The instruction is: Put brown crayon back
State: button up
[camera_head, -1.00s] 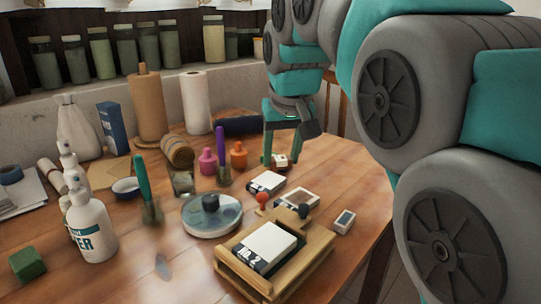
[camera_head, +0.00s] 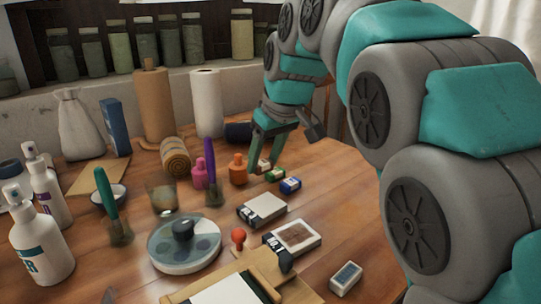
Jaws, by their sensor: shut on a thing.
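My gripper (camera_head: 263,168) points down at the back right of the table, just right of an orange bottle. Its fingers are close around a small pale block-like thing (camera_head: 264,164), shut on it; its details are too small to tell. A small green block (camera_head: 275,174) and a blue block (camera_head: 290,185) lie on the table just right of the fingertips. I cannot pick out a brown crayon for sure.
Pink (camera_head: 199,172) and orange (camera_head: 238,169) bottles stand left of my gripper, with a purple-handled tool (camera_head: 209,160) nearby. A white box (camera_head: 262,209), a framed pad (camera_head: 292,237) and a round palette (camera_head: 184,246) lie in front. Bare wood (camera_head: 345,215) is at right.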

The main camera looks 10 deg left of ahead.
jog(key=w, duration=0.3)
jog(key=w+a, duration=0.1)
jog(key=w, duration=0.1)
jog(key=w+p, duration=0.1)
jog(key=w, duration=0.2)
jog(key=shift+w+a+f, duration=0.3)
jog(key=shift+f, duration=1.85)
jog(key=shift+f, duration=0.15)
jog(key=o, duration=1.3)
jog(key=shift+r, duration=0.25)
jog(key=v, duration=1.1)
jog(key=shift+r, duration=0.3)
